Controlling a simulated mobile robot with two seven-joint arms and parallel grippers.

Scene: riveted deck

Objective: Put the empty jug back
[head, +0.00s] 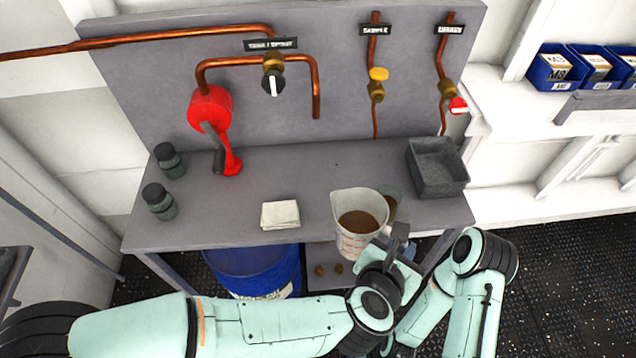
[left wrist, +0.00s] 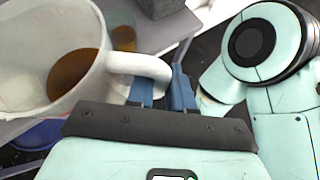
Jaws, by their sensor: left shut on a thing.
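The jug (head: 345,238) is a clear, graduated jug with brown liquid inside, so it is not empty. It appears upright at the bench's front edge, right of centre; I cannot tell whether it touches the bench. In the left wrist view the jug (left wrist: 30,75) fills the left side, its white handle (left wrist: 140,66) reaching toward my blue fingers. My left gripper (left wrist: 166,88) is shut on the handle; in the head view the gripper (head: 402,246) is partly hidden by its own wrist. My right arm shows at lower right, but its gripper is out of sight.
The grey bench (head: 300,170) holds a folded white cloth (head: 280,214), two dark jars (head: 159,201) (head: 169,160), a red pump-like fitting (head: 210,108) and a grey tray (head: 437,167). A small jar with brown contents (head: 391,203) stands just behind the jug. A blue drum (head: 255,268) stands below.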

